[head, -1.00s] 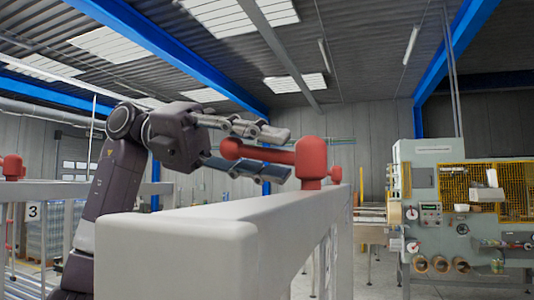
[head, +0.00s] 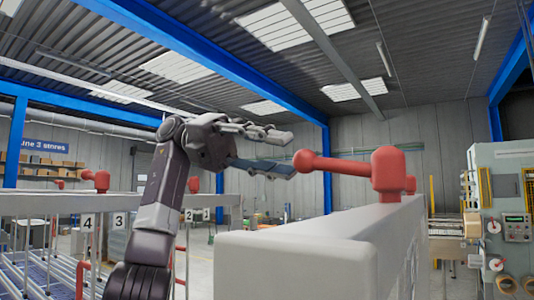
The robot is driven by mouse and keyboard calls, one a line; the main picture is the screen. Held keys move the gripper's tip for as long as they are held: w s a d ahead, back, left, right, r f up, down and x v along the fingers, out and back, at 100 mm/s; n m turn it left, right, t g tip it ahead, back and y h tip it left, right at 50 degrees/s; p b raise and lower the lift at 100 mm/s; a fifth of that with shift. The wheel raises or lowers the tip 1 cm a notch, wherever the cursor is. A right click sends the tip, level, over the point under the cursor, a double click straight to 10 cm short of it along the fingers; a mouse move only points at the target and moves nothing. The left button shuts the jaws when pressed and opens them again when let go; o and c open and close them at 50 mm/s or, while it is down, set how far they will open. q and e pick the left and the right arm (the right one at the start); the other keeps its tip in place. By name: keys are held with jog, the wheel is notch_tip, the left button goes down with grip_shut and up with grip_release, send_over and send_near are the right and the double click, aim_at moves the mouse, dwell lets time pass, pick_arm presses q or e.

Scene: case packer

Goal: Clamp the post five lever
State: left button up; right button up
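A red lever (head: 345,168) with a round ball end (head: 305,160) points left from its red hub (head: 388,172). The hub stands on top of a pale grey beam (head: 300,262). No number shows on this post, so I cannot tell if it is post five. My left gripper (head: 289,154) comes in from the left with its two fingers spread apart, one above the other. The ball end appears just right of the fingertips, in line with the gap. I cannot tell the depth between them. My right gripper is not in view.
More red levers stand on frames at the left, one of them here (head: 99,180), with number plates 4 (head: 88,223), 3 and 2 below. Part of another red lever (head: 410,184) shows behind the hub. A grey-green machine (head: 503,200) stands at the right.

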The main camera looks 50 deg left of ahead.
pick_arm(q)
jog(key=shift+v, duration=0.9)
jog(key=shift+f, duration=0.15)
